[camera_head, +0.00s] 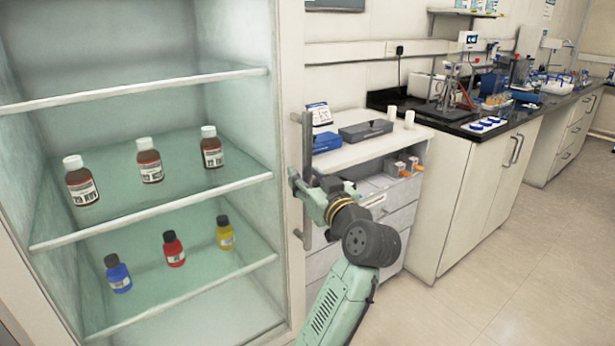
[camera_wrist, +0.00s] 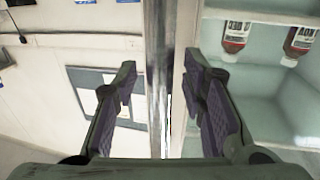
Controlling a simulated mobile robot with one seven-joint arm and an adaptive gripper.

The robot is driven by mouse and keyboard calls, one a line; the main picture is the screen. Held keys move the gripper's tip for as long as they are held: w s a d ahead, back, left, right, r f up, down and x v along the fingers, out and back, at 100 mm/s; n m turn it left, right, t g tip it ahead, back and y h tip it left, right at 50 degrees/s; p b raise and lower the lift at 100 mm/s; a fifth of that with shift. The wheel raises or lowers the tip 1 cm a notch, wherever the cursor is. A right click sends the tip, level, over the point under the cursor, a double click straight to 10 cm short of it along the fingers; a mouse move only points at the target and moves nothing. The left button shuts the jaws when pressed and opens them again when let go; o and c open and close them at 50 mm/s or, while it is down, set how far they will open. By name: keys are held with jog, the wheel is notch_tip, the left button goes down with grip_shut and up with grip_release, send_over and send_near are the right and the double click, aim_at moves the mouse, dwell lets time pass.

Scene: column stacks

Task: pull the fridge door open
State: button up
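The fridge fills the left of the head view; its pale door frame (camera_head: 291,120) carries a long vertical metal handle (camera_head: 307,145). The shelves show clearly behind the front, and I see no clear gap at the door's edge. My gripper (camera_head: 300,187) is at the handle's middle height. In the wrist view the handle (camera_wrist: 158,60) runs upright between my two spread fingers (camera_wrist: 161,80), with space visible on both sides. The gripper is open around the handle, not closed on it.
Inside the fridge, brown bottles (camera_head: 150,162) stand on one shelf and small coloured bottles (camera_head: 173,250) on a lower one. A white drawer cabinet (camera_head: 392,215) stands close right of the handle, behind my arm. Open floor (camera_head: 500,285) lies at the lower right.

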jog(key=shift+c, duration=0.5)
grip_shut()
dwell(0.3)
